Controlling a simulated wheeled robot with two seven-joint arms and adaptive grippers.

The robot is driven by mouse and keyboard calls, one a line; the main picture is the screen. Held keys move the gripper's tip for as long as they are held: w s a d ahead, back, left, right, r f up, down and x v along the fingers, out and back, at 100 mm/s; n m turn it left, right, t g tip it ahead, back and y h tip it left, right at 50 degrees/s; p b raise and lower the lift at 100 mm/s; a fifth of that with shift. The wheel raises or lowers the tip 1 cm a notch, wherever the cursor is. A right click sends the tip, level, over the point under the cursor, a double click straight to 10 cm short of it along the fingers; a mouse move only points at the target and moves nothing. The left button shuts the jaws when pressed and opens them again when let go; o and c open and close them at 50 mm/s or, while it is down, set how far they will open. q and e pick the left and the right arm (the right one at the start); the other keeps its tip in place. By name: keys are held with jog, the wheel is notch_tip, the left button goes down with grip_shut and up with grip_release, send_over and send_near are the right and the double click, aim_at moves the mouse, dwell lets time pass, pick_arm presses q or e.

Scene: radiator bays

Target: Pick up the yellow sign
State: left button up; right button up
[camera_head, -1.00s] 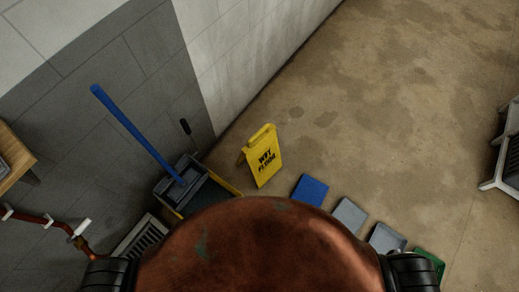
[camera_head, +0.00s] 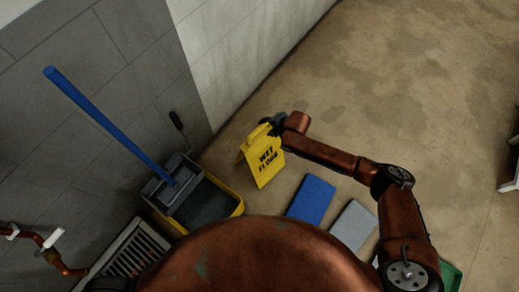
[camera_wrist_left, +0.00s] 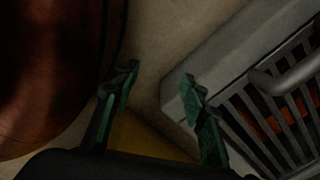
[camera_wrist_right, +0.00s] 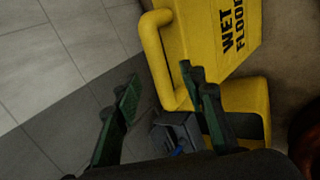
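The yellow sign (camera_head: 265,162), a folding "WET FLOOR" board with a handle loop on top, stands on the floor near the wall. It also shows in the right wrist view (camera_wrist_right: 205,35). My right gripper (camera_head: 272,124) is at the top of the sign. In the right wrist view my right gripper (camera_wrist_right: 160,82) is open, with the handle loop beyond and between its fingertips; I cannot tell whether they touch. My left gripper (camera_wrist_left: 158,82) is open and empty in the left wrist view, above the floor beside a grate. My body hides it in the head view.
A yellow and grey mop bucket (camera_head: 200,200) with a blue handle (camera_head: 110,127) stands left of the sign. Blue (camera_head: 311,200) and grey (camera_head: 353,226) mats lie to its right.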

aim_at(262, 128)
jog(key=shift+b+x, duration=0.4)
jog(key=shift+x, duration=0.7)
jog(key=b+x, duration=0.2)
jog(key=x, duration=0.2)
jog(key=shift+f, duration=0.1)
jog(key=shift+w+a+f+b, duration=0.15)
jog(key=shift+w+a+b, duration=0.05)
jog(key=shift+w+b, duration=0.1)
pick_arm(q)
jog(key=w+r, duration=0.5)
jog(key=w, duration=0.2)
jog(key=shift+d+r, duration=0.3)
jog(key=shift+r, duration=0.05)
jog(key=shift+w, duration=0.1)
pick_arm(e)
jog(key=shift+s, duration=0.1)
grip_shut()
